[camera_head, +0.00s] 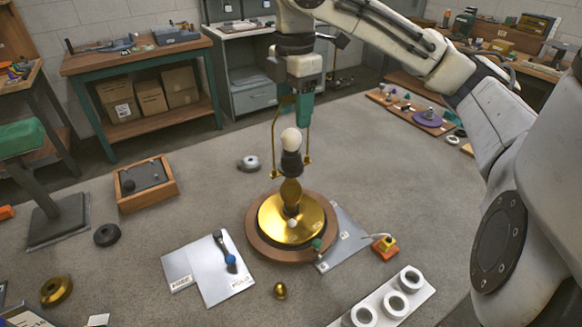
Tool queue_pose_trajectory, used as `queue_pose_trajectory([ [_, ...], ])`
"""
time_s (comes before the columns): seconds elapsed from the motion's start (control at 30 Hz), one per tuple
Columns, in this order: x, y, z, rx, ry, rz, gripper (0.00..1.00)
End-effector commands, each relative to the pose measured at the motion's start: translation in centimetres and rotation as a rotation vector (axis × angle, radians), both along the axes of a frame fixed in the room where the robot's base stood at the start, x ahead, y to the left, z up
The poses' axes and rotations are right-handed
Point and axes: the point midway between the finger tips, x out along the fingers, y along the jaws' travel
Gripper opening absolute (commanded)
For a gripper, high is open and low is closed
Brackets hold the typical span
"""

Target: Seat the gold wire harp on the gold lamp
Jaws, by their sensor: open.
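The gold lamp (268,217) stands upright on a round brown wooden base, with a gold stem, a dark socket and a white bulb (291,140). The gold wire harp (274,143) stands around the bulb, one leg on each side. Its lower ends are beside the socket, but I cannot tell whether they are fully seated. My gripper (296,108) is open just above the bulb, at the top of the harp. A green finger shows in front on the right. The harp's top is partly hidden by the gripper.
Grey plates (205,272) lie left of the lamp, with a blue-tipped tool on them. A gold ball (280,290) is in front. A white holder (388,302) with round openings is at front right. A wooden tray (146,184) is at left.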

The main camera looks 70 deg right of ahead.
Motion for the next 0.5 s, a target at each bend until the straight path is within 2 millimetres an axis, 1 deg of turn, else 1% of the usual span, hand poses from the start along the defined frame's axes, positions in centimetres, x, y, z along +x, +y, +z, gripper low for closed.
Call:
queue_pose_trajectory([
  [0.07, 0.0, 0.0, 0.2, -0.001, 0.0, 0.0, 0.57],
  [0.17, 0.0, -0.1, 1.1, -0.003, 0.0, -0.001, 0.57],
  [0.27, 0.0, -0.1, 2.8, -0.005, -0.001, -0.001, 0.57],
  [0.5, 0.0, -0.1, 7.4, -0.004, -0.001, -0.001, 0.57],
])
